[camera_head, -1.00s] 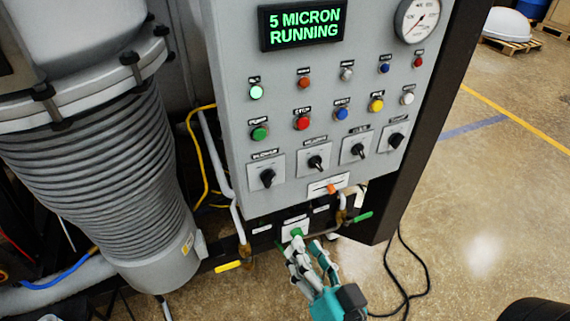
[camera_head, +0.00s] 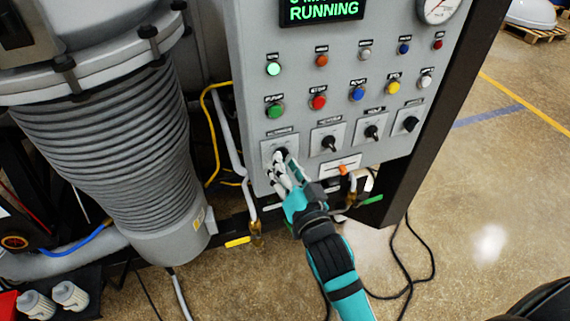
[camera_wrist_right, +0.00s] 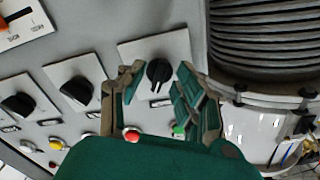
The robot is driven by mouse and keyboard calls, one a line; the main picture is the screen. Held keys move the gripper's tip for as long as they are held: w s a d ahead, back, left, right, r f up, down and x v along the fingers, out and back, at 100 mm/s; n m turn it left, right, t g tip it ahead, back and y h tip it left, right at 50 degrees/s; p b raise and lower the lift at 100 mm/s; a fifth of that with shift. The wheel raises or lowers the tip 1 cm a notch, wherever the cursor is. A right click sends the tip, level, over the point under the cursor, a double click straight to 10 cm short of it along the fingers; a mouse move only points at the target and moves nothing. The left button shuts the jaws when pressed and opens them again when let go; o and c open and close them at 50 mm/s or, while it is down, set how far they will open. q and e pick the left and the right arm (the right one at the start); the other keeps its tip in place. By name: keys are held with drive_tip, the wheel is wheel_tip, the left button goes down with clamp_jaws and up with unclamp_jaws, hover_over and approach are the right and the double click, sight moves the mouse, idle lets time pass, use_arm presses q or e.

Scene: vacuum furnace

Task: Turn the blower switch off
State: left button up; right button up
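The blower switch (camera_head: 281,153) is the black rotary knob at the far left of the bottom switch row on the grey control panel. My right gripper (camera_head: 281,172) is in front of it and partly covers it in the head view. In the right wrist view the switch (camera_wrist_right: 159,70) sits on its pale plate between the two fingers of my right gripper (camera_wrist_right: 157,82). The fingers are open, one on each side of the knob, with gaps visible. Whether they overlap the knob in depth is unclear. My left gripper is not in view.
Several other black knobs (camera_head: 329,142) continue the row to the right. Coloured buttons (camera_head: 318,102) and a green-lit display (camera_head: 322,10) are above. A ribbed grey cylinder (camera_head: 115,145) stands left. Pipes with a yellow valve handle (camera_head: 238,242) run below. Open floor lies right.

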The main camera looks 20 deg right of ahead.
drive_tip(key=shift+w, duration=0.5)
clamp_jaws()
